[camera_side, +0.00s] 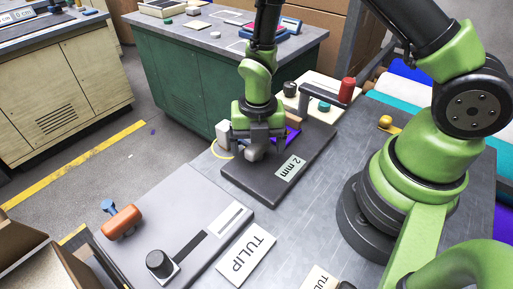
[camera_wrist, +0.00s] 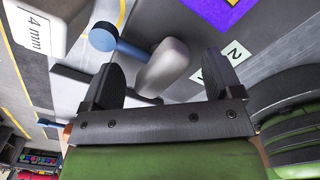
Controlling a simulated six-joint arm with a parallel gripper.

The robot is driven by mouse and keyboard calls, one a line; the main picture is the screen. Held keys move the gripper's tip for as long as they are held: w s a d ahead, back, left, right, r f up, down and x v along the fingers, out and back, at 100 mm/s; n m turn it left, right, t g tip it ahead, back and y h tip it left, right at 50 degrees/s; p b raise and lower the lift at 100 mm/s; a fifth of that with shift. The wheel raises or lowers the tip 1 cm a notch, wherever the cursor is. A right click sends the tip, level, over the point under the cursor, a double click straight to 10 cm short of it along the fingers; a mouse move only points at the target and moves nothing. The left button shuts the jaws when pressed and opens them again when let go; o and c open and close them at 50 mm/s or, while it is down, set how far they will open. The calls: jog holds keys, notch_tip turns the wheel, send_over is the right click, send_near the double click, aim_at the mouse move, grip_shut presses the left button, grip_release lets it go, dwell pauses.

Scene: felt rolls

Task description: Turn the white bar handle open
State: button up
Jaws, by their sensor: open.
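The white bar handle (camera_wrist: 165,66) shows in the wrist view as a pale rounded bar between my gripper's two dark fingers. A blue rod with a round blue end (camera_wrist: 103,40) reaches to its upper left side. My gripper (camera_side: 259,150) is open and points down over the far left part of the dark board (camera_side: 241,186) labelled 2 mm. In the side view a pale piece of the handle (camera_side: 253,154) shows low between the fingers, the rest hidden. I see gaps on both sides of the bar in the wrist view; contact cannot be told.
A purple sheet (camera_side: 292,136) lies on the board behind my gripper. A red-topped post (camera_side: 346,91) and a black knob (camera_side: 290,89) stand further back. An orange handle (camera_side: 122,222) and a black knob (camera_side: 160,263) sit on a grey panel at front left. A TULIP card (camera_side: 246,254) lies flat.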

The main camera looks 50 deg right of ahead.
jog(key=shift+r, duration=2.25)
jog(key=shift+r, duration=0.2)
notch_tip(320, 180, up, 14)
jog(key=s+m+t, duration=0.2)
jog(key=m+t, duration=0.1)
jog(key=m, duration=1)
jog(key=s+r+m+t+y, duration=0.1)
jog(key=s+r+m, duration=0.3)
jog(key=m, duration=0.5)
jog(key=s+r+m+t+y, duration=0.1)
jog(key=s+r+m+t, duration=0.2)
jog(key=s+m, duration=0.4)
jog(key=shift+d+r+m, duration=0.4)
jog(key=shift+r+m, duration=0.45)
jog(key=shift+m, duration=0.05)
